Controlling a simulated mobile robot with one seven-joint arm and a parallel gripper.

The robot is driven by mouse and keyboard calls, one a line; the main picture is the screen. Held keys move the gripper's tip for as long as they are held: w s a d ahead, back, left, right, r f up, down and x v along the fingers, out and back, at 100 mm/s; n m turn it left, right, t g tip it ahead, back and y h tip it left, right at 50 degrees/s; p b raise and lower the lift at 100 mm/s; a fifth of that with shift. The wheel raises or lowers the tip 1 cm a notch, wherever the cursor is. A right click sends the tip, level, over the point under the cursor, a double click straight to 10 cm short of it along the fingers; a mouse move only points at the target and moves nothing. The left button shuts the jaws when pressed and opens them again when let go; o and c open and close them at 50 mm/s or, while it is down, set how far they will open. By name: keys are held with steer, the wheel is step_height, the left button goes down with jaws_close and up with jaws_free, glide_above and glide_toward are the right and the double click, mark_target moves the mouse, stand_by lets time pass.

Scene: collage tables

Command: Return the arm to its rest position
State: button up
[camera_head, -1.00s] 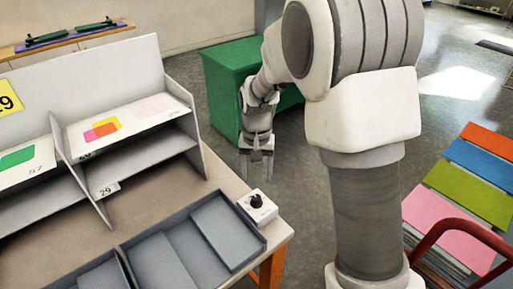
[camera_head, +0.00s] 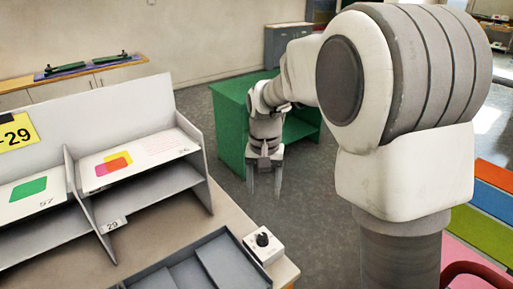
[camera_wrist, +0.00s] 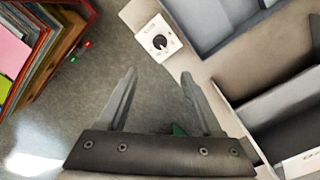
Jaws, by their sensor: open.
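My gripper (camera_head: 264,181) hangs pointing down over the grey floor, just right of the table and in front of the green cabinet in the head view. Its two fingers are apart with nothing between them. In the wrist view my gripper (camera_wrist: 158,95) also shows open and empty, with grey floor below it. My arm reaches from the column at the right of the head view toward the green cabinet.
The table (camera_head: 226,215) holds a grey shelf unit (camera_head: 140,110) with cards, a grey tray (camera_head: 190,272) and a white box with a black knob (camera_head: 263,246). A green cabinet (camera_head: 232,125) stands behind my gripper. Open floor (camera_head: 325,205) is between.

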steer(key=s+d+r+t+p, duration=0.2)
steer(key=s+d+r, duration=0.3)
steer(key=s+r, duration=0.5)
steer(key=s+d+r+n+t, duration=0.1)
steer(key=s+d+r, duration=0.1)
steer(key=s, duration=0.4)
steer(key=s+d+r+n+t+p, duration=0.1)
steer(key=s+d+r+t, duration=0.1)
steer(key=s, duration=0.3)
steer(key=shift+s+t, duration=0.3)
steer(key=shift+s, duration=0.1)
